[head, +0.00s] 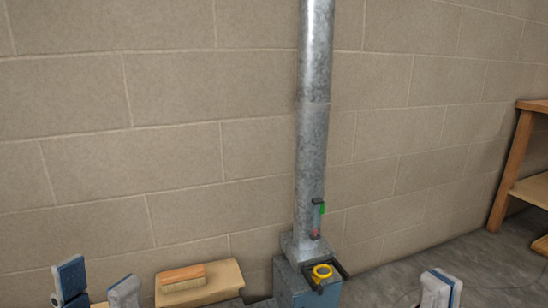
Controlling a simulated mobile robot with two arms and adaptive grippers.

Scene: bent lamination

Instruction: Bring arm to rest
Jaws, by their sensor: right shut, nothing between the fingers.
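My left gripper (97,283) is at the bottom left edge of the head view. Its two blue and grey fingers stand apart with nothing seen between them. My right gripper (438,287) is at the bottom right, with its fingers together and nothing held. Both arms are cut off by the lower edge of the picture. Neither gripper appears to touch anything.
A brush-like wooden block (183,272) lies on a tan block (221,280), right of my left gripper. A metal duct (315,130) rises from a blue-grey box (300,290) with a yellow ring (322,272). A wooden shelf (512,170) stands far right. Grey floor (400,262) lies clear between.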

